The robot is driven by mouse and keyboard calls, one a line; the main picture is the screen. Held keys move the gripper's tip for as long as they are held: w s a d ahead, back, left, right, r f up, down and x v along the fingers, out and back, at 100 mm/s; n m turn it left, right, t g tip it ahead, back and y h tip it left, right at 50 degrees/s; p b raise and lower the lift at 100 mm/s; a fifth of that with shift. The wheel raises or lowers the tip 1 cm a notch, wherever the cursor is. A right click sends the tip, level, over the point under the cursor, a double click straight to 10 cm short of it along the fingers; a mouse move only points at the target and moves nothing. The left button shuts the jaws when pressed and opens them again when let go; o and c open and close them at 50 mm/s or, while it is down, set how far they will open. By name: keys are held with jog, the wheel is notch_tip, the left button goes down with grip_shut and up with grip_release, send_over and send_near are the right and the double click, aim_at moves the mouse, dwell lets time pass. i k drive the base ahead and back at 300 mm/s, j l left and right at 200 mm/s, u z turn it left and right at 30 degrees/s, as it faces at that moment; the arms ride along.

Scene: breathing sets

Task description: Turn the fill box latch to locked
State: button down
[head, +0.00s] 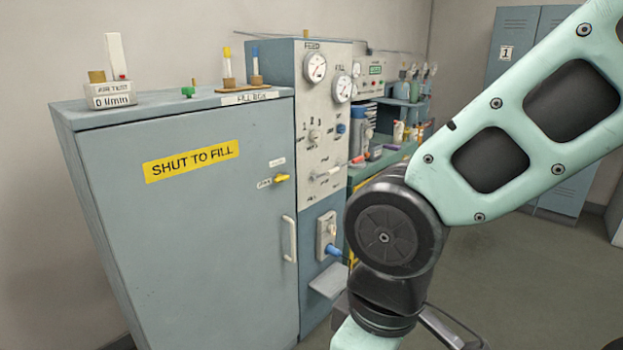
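The fill box (190,240) is a blue-grey cabinet at the left, with a yellow "SHUT TO FILL" label (192,160) on its door, which looks shut. The latch (282,178) is a small yellow handle near the door's right edge, lying roughly sideways. Small labels sit above it and to its left, too small to read surely. A white door handle (290,238) stands below the latch. My arm crosses the right side of the view, to the right of the latch and apart from it. My gripper is not visible; the arm runs out at the bottom edge.
A gauge panel (318,110) with dials, knobs and a blue-ended fitting adjoins the box on the right. A small ledge (328,281) juts out low on it. A green bench (375,165) with bottles and tools stands behind. Blue lockers (512,50) are at the back right.

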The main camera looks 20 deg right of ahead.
aim_at(279, 178)
jog(key=i+j+z, duration=0.1)
jog(key=i, duration=0.3)
jog(key=i+j, duration=0.3)
jog(key=i, duration=0.15)
jog(key=z, duration=0.05)
